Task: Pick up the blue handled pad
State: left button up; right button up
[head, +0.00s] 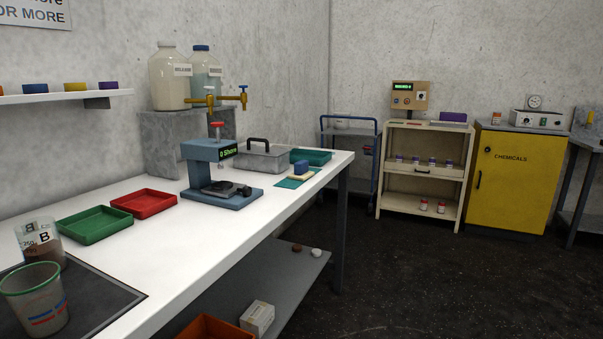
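The blue handled pad (300,169) sits near the far end of the white bench (150,247), close to its right edge. It has a blue block-shaped grip on top of a pale cream base. It rests on a flat teal mat (285,184). Neither of my grippers is in view.
Left of the pad are a lidded grey box (265,160) and a blue press (218,175). A teal tray (318,157) lies behind. Red (143,203) and green (95,225) trays and a cup (35,300) stand nearer. Dark floor (400,270) right of the bench is clear.

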aim_at(300, 172)
jog(key=u, duration=0.45)
jog(key=i+l+u, duration=0.3)
jog(key=u, duration=0.2)
jog(key=i+l+u, duration=0.25)
jog(key=l+u, duration=0.2)
